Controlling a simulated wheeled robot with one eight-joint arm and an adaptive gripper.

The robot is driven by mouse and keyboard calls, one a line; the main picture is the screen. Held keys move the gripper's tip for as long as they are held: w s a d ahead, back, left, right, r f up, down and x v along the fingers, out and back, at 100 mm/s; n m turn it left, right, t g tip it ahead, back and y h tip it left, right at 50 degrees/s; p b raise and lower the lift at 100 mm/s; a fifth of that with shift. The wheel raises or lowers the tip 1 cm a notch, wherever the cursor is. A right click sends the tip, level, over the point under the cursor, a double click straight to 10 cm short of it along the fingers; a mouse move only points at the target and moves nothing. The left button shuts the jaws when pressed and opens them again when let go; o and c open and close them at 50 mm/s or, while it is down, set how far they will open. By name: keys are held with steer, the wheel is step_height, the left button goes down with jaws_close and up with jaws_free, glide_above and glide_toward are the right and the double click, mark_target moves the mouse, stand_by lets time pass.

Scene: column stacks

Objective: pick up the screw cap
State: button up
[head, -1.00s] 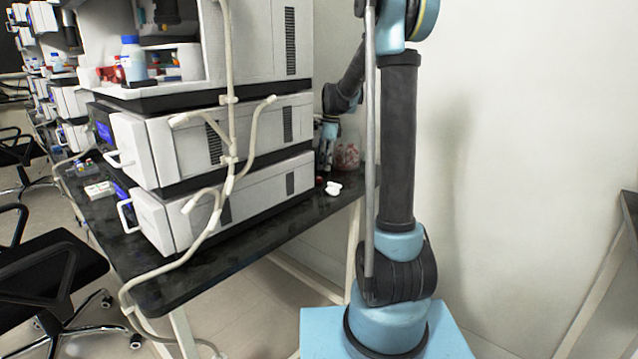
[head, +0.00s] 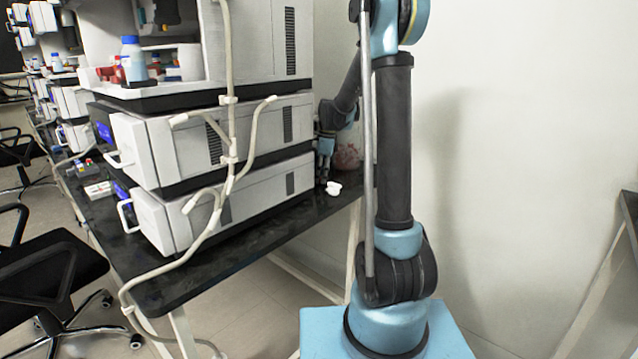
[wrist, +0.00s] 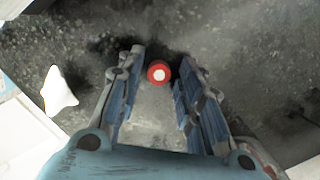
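The screw cap (wrist: 159,73) is small and red with a white centre. It shows in the wrist view on the dark table top, between the tips of my two fingers, with gaps on both sides. My gripper (wrist: 161,62) is open with nothing held. In the head view my gripper (head: 324,168) points down low over the table's back right part, beside the instrument stack. I cannot make out the cap there; the gripper appears to hide it.
A white object (head: 333,188) lies on the dark bench (head: 250,240) close by; it shows left of my fingers in the wrist view (wrist: 58,90). The instrument stack (head: 220,140) stands to the left. A glass jar (head: 347,157) with reddish contents stands behind my gripper.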

steer(key=c, duration=0.4)
steer(key=shift+o, duration=0.2)
